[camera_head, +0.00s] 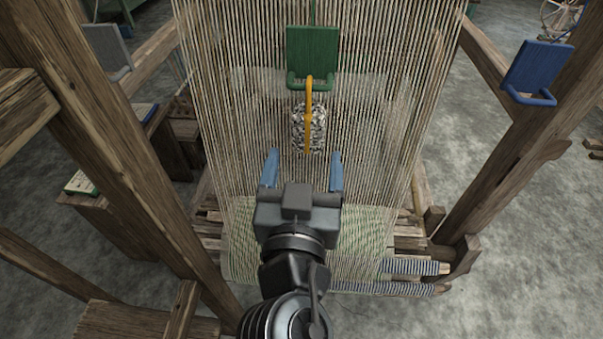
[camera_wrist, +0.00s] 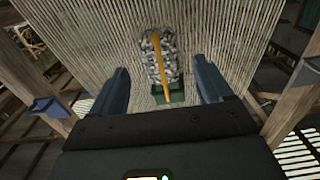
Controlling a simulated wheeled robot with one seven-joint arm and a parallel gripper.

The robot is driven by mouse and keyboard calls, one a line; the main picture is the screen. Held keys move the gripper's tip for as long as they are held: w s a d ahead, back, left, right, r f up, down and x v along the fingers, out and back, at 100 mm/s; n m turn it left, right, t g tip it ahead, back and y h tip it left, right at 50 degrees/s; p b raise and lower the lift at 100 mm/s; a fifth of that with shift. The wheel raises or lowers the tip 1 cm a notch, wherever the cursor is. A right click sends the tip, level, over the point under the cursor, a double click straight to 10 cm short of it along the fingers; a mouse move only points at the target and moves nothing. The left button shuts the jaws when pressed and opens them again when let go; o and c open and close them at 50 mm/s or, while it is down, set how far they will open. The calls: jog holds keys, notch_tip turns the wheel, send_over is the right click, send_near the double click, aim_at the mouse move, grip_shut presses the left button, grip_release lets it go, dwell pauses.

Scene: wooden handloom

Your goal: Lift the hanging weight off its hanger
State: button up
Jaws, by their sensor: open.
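The hanging weight (camera_head: 318,128) is a grey-and-white speckled stone-like block with a yellow-orange strap (camera_head: 309,97) down its front. It hangs from a green hanger (camera_head: 312,52) with a lower hook bar, in front of the warp threads. My gripper (camera_head: 305,160) is open and empty, its two blue fingers pointing toward the weight and spread to either side just short of it in the head view. In the wrist view the weight (camera_wrist: 151,64) and its strap appear between the fingers, with the green hanger (camera_wrist: 178,97) partly visible below. I cannot tell the exact gap in depth.
Loom warp threads (camera_head: 400,60) spread behind the weight. Wooden posts (camera_head: 110,150) stand left and right. A blue hanger (camera_head: 537,70) is on the right post and a grey one (camera_head: 107,48) on the left; both look empty. Striped cloth rolls (camera_head: 390,287) lie low in front.

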jog(key=w, duration=0.5)
jog(key=shift+w+d+f+p, duration=0.1)
jog(key=shift+w+d+p, duration=0.05)
jog(key=shift+w+p, duration=0.15)
jog(key=shift+w, duration=0.95)
jog(key=c, duration=1.1)
jog(key=shift+r+p, duration=0.7)
jog(key=shift+r, duration=0.7)
jog(key=shift+s+f+b, duration=0.15)
jog(key=shift+s+b, duration=0.55)
jog(key=shift+s, duration=1.9)
jog(key=b, duration=0.3)
send_near(307, 142)
jog(key=shift+s+r, duration=0.5)
jog(key=shift+r, duration=0.15)
jog(key=shift+s+r, duration=0.45)
jog(key=shift+r, duration=0.2)
